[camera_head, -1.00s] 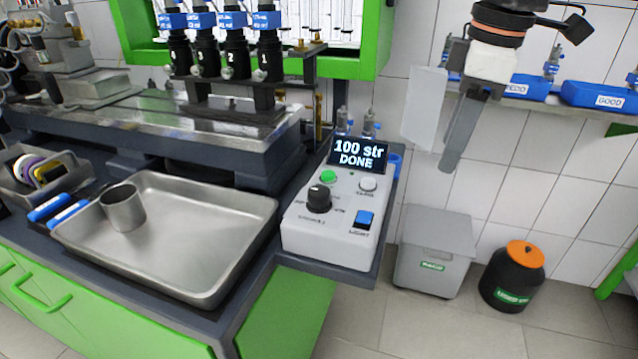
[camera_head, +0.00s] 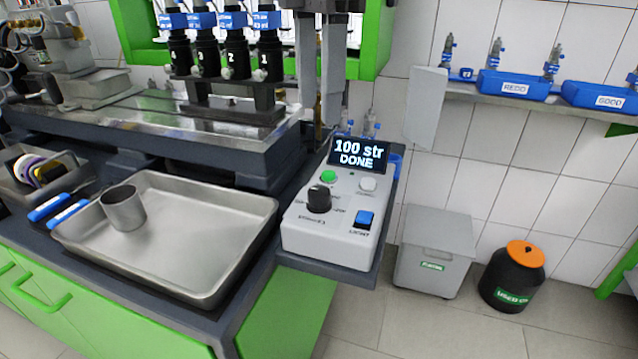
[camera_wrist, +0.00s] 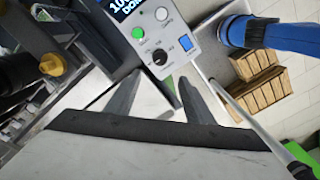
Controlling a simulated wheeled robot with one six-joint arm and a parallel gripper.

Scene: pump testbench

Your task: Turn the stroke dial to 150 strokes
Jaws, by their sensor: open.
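The control box (camera_head: 348,245) is white and stands at the bench's right end. Its screen (camera_head: 358,154) reads "100 str DONE". The black stroke dial (camera_head: 319,199) sits on the sloped panel below the green button (camera_head: 328,176). It shows a pale mark, but its exact setting is too small to read. In the wrist view the dial (camera_wrist: 160,58) lies ahead of my fingertips, roughly between them.
A white button (camera_head: 368,185) and a blue light switch (camera_head: 364,219) are near the dial. A metal tray (camera_head: 190,240) with a steel cup (camera_head: 123,208) lies left of the box. The injector rack (camera_head: 235,95) stands behind left. Space above the panel is clear.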

